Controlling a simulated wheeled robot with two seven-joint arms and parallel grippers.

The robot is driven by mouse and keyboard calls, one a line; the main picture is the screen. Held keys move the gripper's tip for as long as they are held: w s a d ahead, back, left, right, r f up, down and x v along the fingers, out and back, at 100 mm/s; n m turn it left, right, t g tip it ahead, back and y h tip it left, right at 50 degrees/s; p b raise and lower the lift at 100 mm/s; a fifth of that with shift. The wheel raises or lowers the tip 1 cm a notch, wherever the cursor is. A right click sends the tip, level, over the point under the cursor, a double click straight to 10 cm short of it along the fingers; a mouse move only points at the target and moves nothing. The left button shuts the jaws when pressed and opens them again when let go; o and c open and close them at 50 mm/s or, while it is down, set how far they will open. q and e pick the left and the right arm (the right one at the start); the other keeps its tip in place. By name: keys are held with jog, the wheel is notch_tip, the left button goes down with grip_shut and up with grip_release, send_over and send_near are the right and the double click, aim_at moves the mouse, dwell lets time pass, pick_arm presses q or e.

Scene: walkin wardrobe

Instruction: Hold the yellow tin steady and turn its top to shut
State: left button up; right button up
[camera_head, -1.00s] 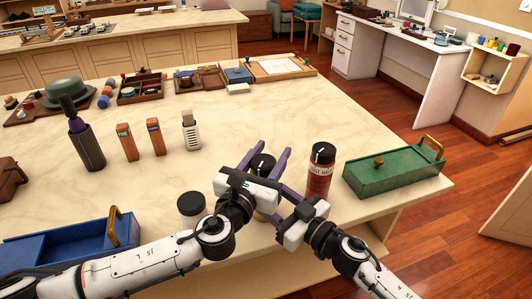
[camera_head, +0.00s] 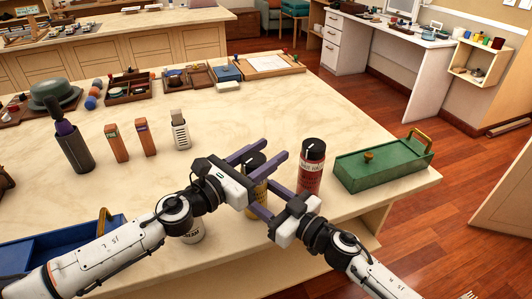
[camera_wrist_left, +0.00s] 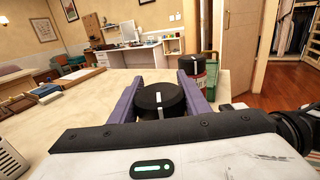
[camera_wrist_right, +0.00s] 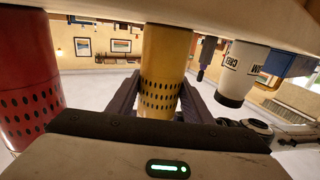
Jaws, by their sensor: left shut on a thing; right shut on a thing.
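The yellow tin (camera_head: 259,192) stands upright near the front edge of the table, with dark dots around its body in the right wrist view (camera_wrist_right: 164,65). Its black top (camera_head: 254,161) is on it and bears a white mark, clear in the left wrist view (camera_wrist_left: 160,99). My left gripper (camera_head: 273,152) is shut on the black top from the left. My right gripper (camera_head: 257,196) is shut on the body below it, coming from the right. The arms and fingers hide parts of the tin.
A red tin (camera_head: 311,170) stands close to the right, with a green box (camera_head: 375,170) beyond it. A white tin (camera_head: 192,235) is partly hidden under my left arm, near a blue box (camera_head: 70,245). Several upright items stand back left.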

aim_at(244, 169)
pick_arm(q)
jog(key=o, duration=1.1)
jog(key=shift+c, duration=0.2)
jog(key=v, duration=1.2)
jog(key=shift+a, duration=0.1)
jog(key=shift+w, duration=0.1)
pick_arm(e)
jog(key=o, duration=1.3)
